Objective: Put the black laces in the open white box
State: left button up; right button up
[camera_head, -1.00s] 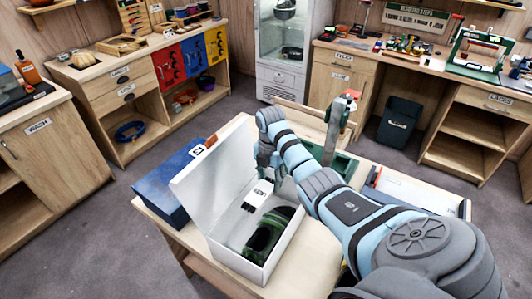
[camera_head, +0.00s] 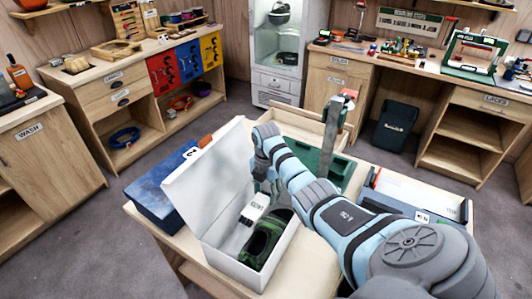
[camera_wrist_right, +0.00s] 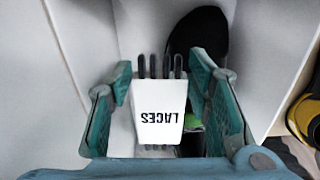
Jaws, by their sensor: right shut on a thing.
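The open white box (camera_head: 226,262) stands on a light wooden table, its lid raised on the left. A dark shoe with green parts (camera_head: 265,238) lies inside it, and part of it shows in the right wrist view (camera_wrist_right: 199,35). My right gripper (camera_head: 262,190) is over the box opening. It is shut on the black laces (camera_head: 254,207), a bundle in a white band reading "LACES". In the right wrist view the laces (camera_wrist_right: 158,112) sit between the two teal fingers, black strands showing at both ends, white box walls around them. My left gripper is not in view.
A blue box (camera_head: 150,206) is beside the white box's lid. A green tray (camera_head: 312,162) lies behind my right arm, with an upright post near it. Cabinets line the walls.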

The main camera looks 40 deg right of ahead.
jog(key=o, duration=0.9)
notch_tip(320, 180, up, 13)
jog(key=p, duration=0.3)
jog(key=shift+r+p, duration=0.2)
jog(key=shift+p, duration=0.2)
jog(key=shift+f, duration=0.1)
